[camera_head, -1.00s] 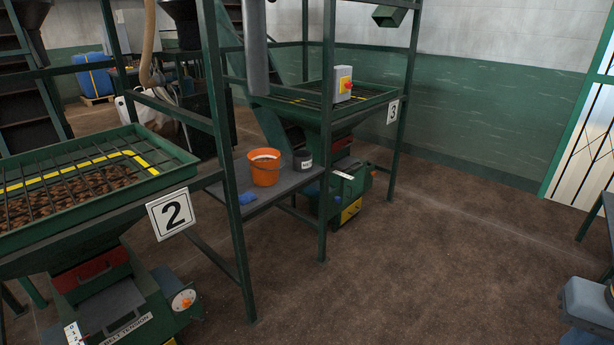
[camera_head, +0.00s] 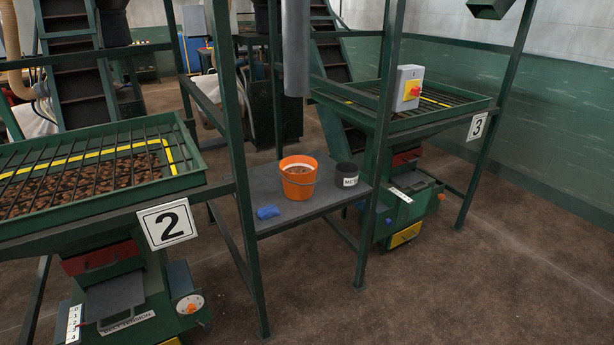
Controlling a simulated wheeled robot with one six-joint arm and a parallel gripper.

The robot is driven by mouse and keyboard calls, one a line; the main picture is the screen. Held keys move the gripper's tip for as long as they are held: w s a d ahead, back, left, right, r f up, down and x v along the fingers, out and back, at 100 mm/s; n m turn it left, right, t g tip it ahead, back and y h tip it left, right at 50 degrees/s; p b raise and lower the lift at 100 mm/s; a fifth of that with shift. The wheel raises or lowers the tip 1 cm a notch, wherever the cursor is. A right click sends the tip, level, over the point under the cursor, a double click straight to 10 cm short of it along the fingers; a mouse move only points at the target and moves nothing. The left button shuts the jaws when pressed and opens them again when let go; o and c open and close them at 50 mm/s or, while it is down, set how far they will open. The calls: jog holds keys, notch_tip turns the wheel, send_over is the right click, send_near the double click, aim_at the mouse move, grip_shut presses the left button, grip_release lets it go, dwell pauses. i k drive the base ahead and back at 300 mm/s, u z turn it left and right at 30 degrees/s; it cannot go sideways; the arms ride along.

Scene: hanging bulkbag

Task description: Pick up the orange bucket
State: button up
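The orange bucket (camera_head: 298,181) stands upright on a dark grey shelf (camera_head: 325,202) between the two green hopper machines. It has a pale inside rim, a thin wire handle hanging at its front, and some brown contents. A blue cloth-like item (camera_head: 268,212) lies to its left, and a dark pot with a white label (camera_head: 346,175) stands to its right. My gripper is not in view.
Green posts (camera_head: 384,130) rise at the shelf's front corners. Hopper 2 (camera_head: 190,182) with brown pieces under its grid is at left; hopper 3 (camera_head: 440,122) with a grey switch box (camera_head: 407,88) is at right. The brown floor (camera_head: 440,290) in front is clear.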

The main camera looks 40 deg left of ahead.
aim_at(300, 181)
jog(key=u, duration=0.3)
jog(key=i, duration=1.65)
jog(key=u, duration=1.35)
jog(key=i, duration=1)
jog(key=u, duration=1.2)
jog(key=i, duration=0.35)
jog(key=u, duration=0.25)
